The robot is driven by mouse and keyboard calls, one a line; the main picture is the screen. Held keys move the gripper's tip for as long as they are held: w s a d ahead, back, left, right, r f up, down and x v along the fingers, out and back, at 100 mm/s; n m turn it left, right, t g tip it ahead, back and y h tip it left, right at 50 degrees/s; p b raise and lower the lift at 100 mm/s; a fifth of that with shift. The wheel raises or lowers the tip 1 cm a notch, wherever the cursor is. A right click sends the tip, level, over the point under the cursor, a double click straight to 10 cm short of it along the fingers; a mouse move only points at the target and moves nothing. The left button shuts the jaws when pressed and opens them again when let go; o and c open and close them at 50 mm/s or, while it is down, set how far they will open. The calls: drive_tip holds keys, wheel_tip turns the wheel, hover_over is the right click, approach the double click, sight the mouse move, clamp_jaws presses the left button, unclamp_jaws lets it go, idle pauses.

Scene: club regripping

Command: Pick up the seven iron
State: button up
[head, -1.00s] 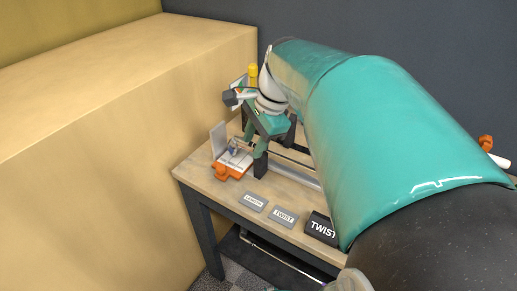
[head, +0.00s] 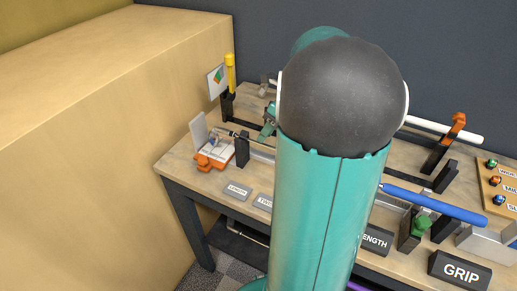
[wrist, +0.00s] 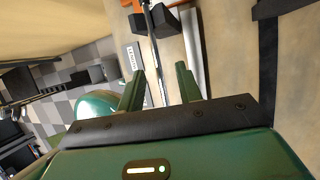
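A club lies along the bench; its blue grip (head: 435,203) shows at the right in the head view, by a green clamp (head: 421,226). A small object that may be the club's head rests at the orange-and-white holder (head: 212,158) at the left. My arm hides the middle of the club. In the wrist view a thin shaft (wrist: 153,62) runs between the two green fingers of my gripper (wrist: 157,70). The fingers are apart and neither visibly touches the shaft. Their height relative to it is unclear. In the head view my gripper is mostly hidden behind my arm.
A black support block (head: 242,150) stands beside the holder. A yellow cylinder (head: 230,72) stands behind. A white tube (head: 440,129) with an orange clamp (head: 456,125) is at the right back. Signs, including GRIP (head: 460,270), line the front edge. A tan block (head: 90,120) borders the left.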

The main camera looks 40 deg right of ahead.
sight(258, 143)
drive_tip(key=shift+x, duration=2.7)
drive_tip(key=shift+a+r, duration=0.1)
drive_tip(key=shift+a, duration=0.1)
clamp_jaws()
